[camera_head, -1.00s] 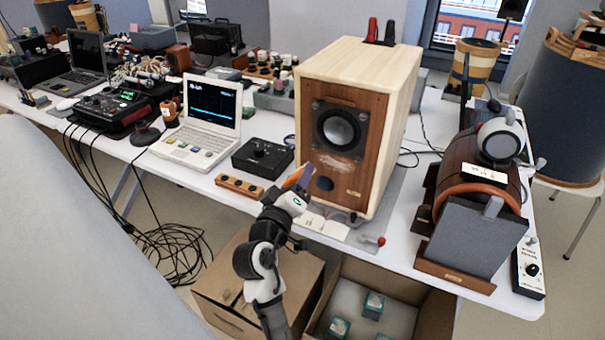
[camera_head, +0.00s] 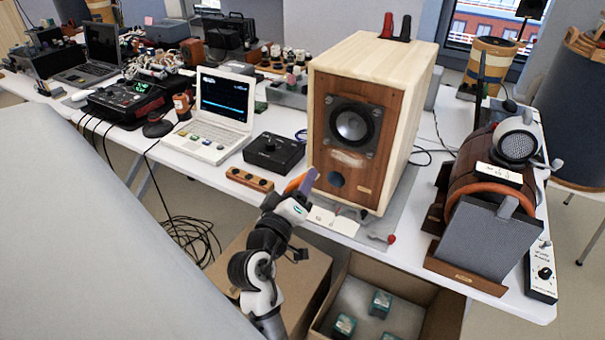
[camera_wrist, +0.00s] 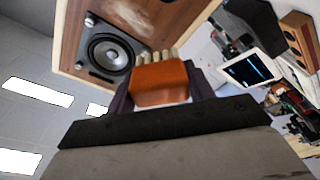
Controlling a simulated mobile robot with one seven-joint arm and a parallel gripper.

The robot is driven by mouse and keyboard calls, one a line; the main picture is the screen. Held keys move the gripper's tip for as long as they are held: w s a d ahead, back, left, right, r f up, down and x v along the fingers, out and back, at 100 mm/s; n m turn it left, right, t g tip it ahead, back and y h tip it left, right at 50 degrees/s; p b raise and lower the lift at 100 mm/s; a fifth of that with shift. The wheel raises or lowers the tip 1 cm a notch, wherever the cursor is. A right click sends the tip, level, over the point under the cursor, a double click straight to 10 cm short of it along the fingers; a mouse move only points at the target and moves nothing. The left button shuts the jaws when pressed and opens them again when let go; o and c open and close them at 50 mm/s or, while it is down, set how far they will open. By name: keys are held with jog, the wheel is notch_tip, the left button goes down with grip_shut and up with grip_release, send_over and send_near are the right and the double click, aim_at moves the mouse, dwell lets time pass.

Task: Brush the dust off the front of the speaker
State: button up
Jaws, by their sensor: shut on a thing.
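The speaker (camera_head: 388,130) is a pale wood box with a brown front, standing upright on the table. A whitish dust patch (camera_head: 347,159) lies on its front, below the dark cone (camera_head: 353,125) and above the round port. My gripper (camera_head: 301,184) is low and left of the speaker front. In the wrist view my gripper (camera_wrist: 160,90) is shut on a brush (camera_wrist: 160,80) with an orange-brown handle and pale bristles. The bristles point toward the speaker front (camera_wrist: 72,40), and the dust (camera_wrist: 130,14) shows beyond them. I cannot tell whether the bristles touch it.
A black knob box (camera_head: 273,153), a wooden block (camera_head: 249,179) and a white laptop (camera_head: 212,140) stand left of the speaker. A wooden drum-shaped device (camera_head: 480,165) stands to the right. White cards (camera_head: 333,220) and a red-tipped item (camera_head: 390,239) lie at the table's front edge. An open carton (camera_head: 420,290) is below.

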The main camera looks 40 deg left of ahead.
dwell(0.4)
jog(key=x, duration=0.7)
jog(key=shift+w+d+f, duration=0.2)
jog(key=shift+d+f, duration=0.15)
jog(key=shift+f, duration=0.05)
jog(key=shift+x, duration=1)
dwell(0.4)
jog(key=shift+d+f, duration=0.1)
jog(key=shift+d, duration=0.05)
